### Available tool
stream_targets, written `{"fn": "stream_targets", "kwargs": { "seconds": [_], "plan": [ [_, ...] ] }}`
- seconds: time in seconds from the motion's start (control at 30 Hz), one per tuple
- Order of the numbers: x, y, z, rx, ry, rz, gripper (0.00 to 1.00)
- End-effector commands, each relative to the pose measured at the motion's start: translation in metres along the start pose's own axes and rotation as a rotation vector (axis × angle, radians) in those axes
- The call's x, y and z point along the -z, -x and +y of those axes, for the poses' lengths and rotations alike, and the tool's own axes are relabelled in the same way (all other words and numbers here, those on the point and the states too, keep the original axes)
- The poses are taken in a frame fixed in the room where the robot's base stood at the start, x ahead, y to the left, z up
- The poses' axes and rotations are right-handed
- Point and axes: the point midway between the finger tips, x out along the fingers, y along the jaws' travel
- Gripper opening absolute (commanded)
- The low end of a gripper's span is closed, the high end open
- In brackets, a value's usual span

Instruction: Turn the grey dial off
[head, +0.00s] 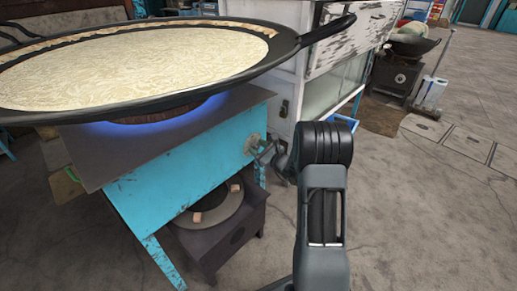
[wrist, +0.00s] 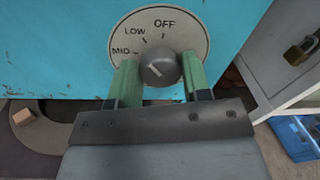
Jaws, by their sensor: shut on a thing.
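The grey dial (wrist: 158,68) is a round knob on a pale plate marked OFF, LOW and MID, on the stove's blue front. A short light mark shows left of the knob's middle; I cannot tell exactly which label it points to. My gripper (wrist: 160,82) has one green finger on each side of the knob and is shut on it. In the head view the dial plate (head: 249,143) is small, at the right end of the blue stove (head: 180,170), with my gripper (head: 264,154) at it. A blue flame (head: 130,127) glows under the pan.
A large black pan (head: 285,48) with a pale creamy layer covers the stove top, its handle reaching right above my arm. A dark low burner stand (head: 235,230) sits under the stove. A white cabinet (head: 310,80) stands behind. Open floor lies to the right.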

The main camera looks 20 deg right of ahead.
Motion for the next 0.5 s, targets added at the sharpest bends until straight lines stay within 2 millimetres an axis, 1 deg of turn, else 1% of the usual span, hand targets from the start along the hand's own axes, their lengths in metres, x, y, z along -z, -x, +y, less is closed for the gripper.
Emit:
{"fn": "stream_targets", "kwargs": {
  "seconds": [0.13, 0.27, 0.5],
  "plan": [
    [-0.0013, 0.0000, -0.0006, 0.000, -0.029, 0.002, 0.20],
    [-0.0027, 0.0000, -0.0012, -0.002, -0.094, 0.007, 0.20],
    [-0.0038, -0.0002, -0.0020, -0.006, -0.281, 0.020, 0.20]
  ]
}}
